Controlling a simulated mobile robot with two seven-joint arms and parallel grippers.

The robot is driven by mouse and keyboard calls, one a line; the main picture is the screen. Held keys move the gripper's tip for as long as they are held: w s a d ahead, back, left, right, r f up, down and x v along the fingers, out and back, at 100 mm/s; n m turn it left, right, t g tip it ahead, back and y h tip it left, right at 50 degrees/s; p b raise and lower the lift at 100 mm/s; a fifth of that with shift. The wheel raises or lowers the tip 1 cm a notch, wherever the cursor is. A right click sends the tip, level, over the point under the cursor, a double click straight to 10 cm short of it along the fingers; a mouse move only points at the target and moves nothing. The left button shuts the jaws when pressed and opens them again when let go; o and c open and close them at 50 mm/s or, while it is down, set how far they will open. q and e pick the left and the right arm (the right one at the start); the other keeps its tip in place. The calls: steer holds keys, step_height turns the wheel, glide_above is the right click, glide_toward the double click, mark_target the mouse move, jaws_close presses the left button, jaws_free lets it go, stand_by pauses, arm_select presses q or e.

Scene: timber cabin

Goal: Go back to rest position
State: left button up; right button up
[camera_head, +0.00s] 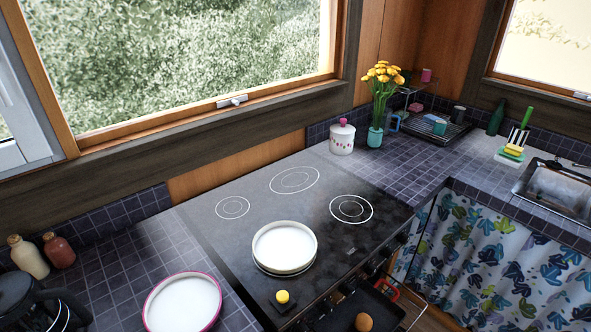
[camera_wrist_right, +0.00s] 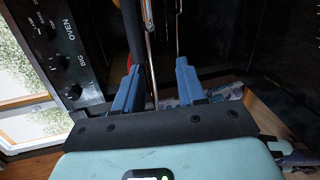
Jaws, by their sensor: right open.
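My right gripper (camera_wrist_right: 156,80) shows in the right wrist view with its two blue fingers apart. The dark oven control panel (camera_wrist_right: 62,50) with several knobs is to the left of the fingers. Neither gripper shows in the head view. My left gripper is in neither view.
A white round dish (camera_head: 284,247) stands on the black stove (camera_head: 220,245). A yellow item (camera_head: 282,296) sits near its front edge. A dark tray (camera_head: 340,312) with a brown round item (camera_head: 363,322) is below the stove front. A pink-rimmed plate (camera_head: 183,303) is on the left counter.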

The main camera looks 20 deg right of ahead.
steer(key=w+a+n+g+y, duration=0.2)
steer(key=a+n+g+y, duration=0.35)
steer(key=a, duration=0.55)
steer(key=s+a+n+g+y+p, duration=0.1)
steer(key=s+a+n+g, duration=0.5)
steer(key=n, duration=0.6)
steer(key=s+a+n+g+y, duration=0.1)
steer(key=s+a+n+g, duration=0.2)
steer(key=a+n+g, duration=0.5)
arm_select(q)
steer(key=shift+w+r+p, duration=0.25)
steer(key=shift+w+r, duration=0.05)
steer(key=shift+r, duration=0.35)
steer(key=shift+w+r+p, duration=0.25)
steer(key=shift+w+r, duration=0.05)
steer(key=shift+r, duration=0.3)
arm_select(e)
steer(key=w+n+t+h, duration=0.1)
steer(key=n+h, duration=0.1)
steer(key=n, duration=0.5)
steer(key=w+a+n+t+h, duration=0.1)
steer(key=w+n+h, duration=0.1)
steer(key=n, duration=0.5)
steer(key=w+a+n+t+h, duration=0.1)
steer(key=w+n+h, duration=0.1)
steer(key=n, duration=0.5)
steer(key=shift+w+a+r+t+h, duration=0.15)
steer(key=shift+a+t+h, duration=0.1)
steer(key=shift+t, duration=0.1)
